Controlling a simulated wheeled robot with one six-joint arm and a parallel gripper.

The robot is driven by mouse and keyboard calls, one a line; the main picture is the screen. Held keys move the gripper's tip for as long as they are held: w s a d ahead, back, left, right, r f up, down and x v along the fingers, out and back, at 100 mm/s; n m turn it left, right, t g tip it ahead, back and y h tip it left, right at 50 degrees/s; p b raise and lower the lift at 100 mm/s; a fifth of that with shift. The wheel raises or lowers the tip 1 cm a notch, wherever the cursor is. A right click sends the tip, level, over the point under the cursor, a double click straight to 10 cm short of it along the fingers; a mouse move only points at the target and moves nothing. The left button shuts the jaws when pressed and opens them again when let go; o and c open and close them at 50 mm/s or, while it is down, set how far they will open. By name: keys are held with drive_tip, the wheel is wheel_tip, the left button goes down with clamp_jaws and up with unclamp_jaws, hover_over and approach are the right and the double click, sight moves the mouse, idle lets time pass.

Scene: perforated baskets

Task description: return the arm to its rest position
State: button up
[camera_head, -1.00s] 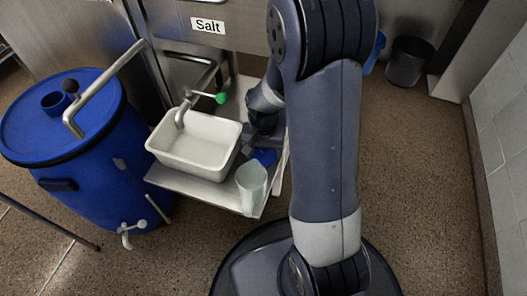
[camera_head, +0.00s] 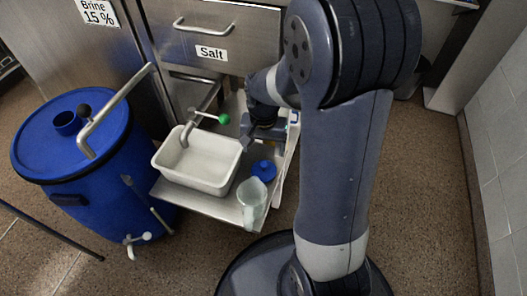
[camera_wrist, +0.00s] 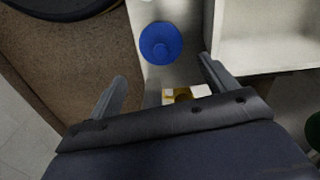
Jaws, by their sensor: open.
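My gripper (camera_wrist: 163,92) is open and empty in the wrist view, its two fingers spread apart. A round blue object (camera_wrist: 160,43) lies on the tray surface beyond the fingertips, with nothing between the fingers touching it. In the head view my gripper (camera_head: 262,138) is above the metal shelf, just behind the blue object (camera_head: 263,168). My arm reaches down across the right half of the head view and partly hides the shelf's right side.
A white basin (camera_head: 199,184) and a clear jug (camera_head: 251,203) stand on the metal shelf (camera_head: 185,195). A blue barrel (camera_head: 75,150) with a bent pipe is at left. Steel drawers labelled Salt (camera_head: 205,30) rise behind. Floor at right is clear.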

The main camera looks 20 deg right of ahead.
sight(263, 166)
drive_tip(key=shift+r, duration=0.55)
drive_tip(key=shift+f, duration=0.1)
wheel_tip(263, 166, down, 13)
drive_tip(key=b, duration=0.5)
drive_tip(key=shift+b, duration=0.4)
wheel_tip(263, 166, up, 2)
drive_tip(key=shift+r+p, duration=0.2)
drive_tip(key=shift+p, duration=0.85)
drive_tip(key=shift+r+p, duration=0.75)
drive_tip(key=shift+r, duration=0.2)
drive_tip(key=shift+f, duration=0.15)
